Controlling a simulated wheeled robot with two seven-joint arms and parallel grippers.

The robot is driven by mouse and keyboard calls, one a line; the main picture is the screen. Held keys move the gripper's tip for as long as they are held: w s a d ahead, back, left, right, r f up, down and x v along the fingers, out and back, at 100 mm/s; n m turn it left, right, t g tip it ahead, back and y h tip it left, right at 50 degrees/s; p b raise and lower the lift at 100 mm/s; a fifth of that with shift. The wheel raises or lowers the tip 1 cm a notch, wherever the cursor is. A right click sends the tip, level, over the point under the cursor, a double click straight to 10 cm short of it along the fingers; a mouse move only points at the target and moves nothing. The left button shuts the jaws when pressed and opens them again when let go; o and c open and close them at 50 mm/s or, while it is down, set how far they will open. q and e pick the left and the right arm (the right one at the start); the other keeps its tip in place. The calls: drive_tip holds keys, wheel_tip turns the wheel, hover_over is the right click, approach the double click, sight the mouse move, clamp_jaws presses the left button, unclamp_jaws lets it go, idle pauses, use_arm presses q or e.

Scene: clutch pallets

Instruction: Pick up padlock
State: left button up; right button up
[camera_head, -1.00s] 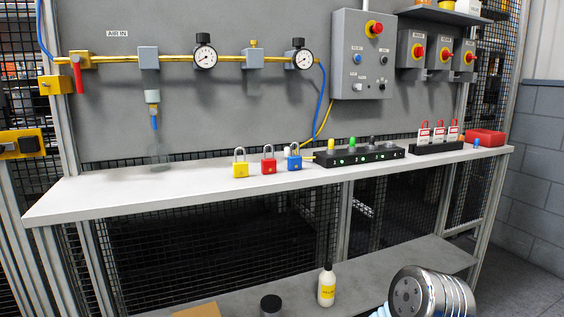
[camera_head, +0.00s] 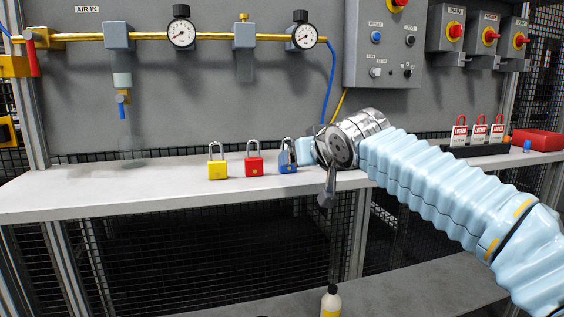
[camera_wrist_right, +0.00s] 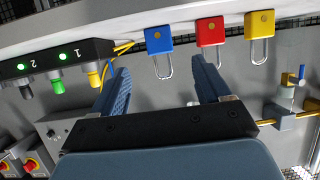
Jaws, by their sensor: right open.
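Three padlocks with metal shackles stand in a row on the white bench: yellow (camera_head: 218,172), red (camera_head: 254,166) and blue (camera_head: 288,167). My right gripper (camera_head: 316,172) is beside the blue padlock, just to its right in the head view. In the right wrist view the padlocks appear upside down: blue (camera_wrist_right: 160,43), red (camera_wrist_right: 209,32) and yellow (camera_wrist_right: 260,25). There my right gripper (camera_wrist_right: 158,78) is open and empty, with the blue padlock's shackle pointing into the space between its fingers. I cannot tell whether they touch. My left gripper is out of view.
A black block with lit buttons (camera_wrist_right: 58,60) stands beside the blue padlock, mostly hidden by my arm in the head view. A rack of red tags (camera_head: 479,148) and a red box (camera_head: 538,139) are farther right.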

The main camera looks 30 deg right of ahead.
sight(290, 174)
drive_tip(key=x, duration=0.4)
drive_tip(key=shift+w, duration=0.1)
drive_tip(key=p+x, duration=0.1)
drive_tip(key=x, duration=0.4)
drive_tip(key=shift+w+d, duration=0.1)
drive_tip(key=shift+w, duration=0.15)
drive_tip(key=c, duration=1.1)
drive_tip(key=shift+r+p, duration=0.65)
drive_tip(key=shift+r, duration=0.8)
drive_tip(key=s+a+r, duration=0.9)
drive_tip(key=s+r, duration=0.1)
drive_tip(key=shift+s, duration=0.4)
